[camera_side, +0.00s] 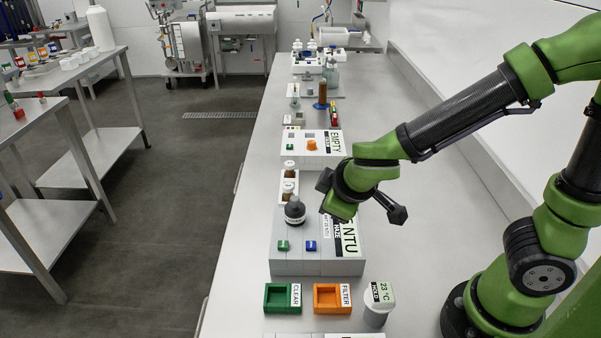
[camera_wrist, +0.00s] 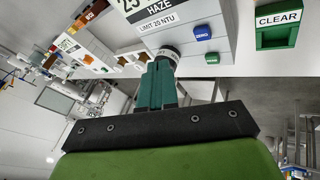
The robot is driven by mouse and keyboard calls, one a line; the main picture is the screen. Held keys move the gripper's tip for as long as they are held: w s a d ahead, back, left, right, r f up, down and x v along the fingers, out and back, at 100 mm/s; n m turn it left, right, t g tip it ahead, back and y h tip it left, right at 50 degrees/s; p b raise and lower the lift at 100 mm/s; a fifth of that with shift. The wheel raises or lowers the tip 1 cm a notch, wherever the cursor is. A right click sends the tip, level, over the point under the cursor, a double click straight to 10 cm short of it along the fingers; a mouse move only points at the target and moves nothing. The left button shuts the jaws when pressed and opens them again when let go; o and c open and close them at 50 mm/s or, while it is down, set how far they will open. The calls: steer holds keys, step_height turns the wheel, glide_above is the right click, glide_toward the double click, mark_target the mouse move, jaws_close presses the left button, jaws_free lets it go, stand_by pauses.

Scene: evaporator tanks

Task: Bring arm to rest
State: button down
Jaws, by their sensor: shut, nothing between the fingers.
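My gripper (camera_side: 338,211) hangs over the right part of the grey haze meter (camera_side: 290,268) in the side view. In the wrist view its teal fingers (camera_wrist: 160,72) are together with nothing between them. A dark round cap (camera_side: 295,211) stands on the meter, left of my gripper and apart from it in the side view. In the wrist view the cap (camera_wrist: 168,53) shows just beyond the fingertips, partly hidden by them. The meter has a green button (camera_side: 283,246) and a blue button (camera_side: 311,246). My arm reaches in from the right.
A green CLEAR tray (camera_side: 280,310), an orange FILTER tray (camera_side: 329,310) and a white-lidded cup (camera_side: 378,305) stand in front of the meter. Brown vials in a white rack (camera_side: 282,190) and an EMPTY-labelled box (camera_side: 300,148) stand behind it. The bench right of the meter is clear.

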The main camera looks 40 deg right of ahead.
steer(key=s+d+r+m+y, duration=0.4)
steer(key=s+d+r+m, duration=0.1)
steer(key=s+r+m, duration=0.4)
steer(key=shift+r+t+y, duration=0.3)
steer(key=shift+r+t, duration=0.1)
steer(key=shift+r, duration=0.4)
steer(key=shift+d, duration=0.1)
stand_by(0.6)
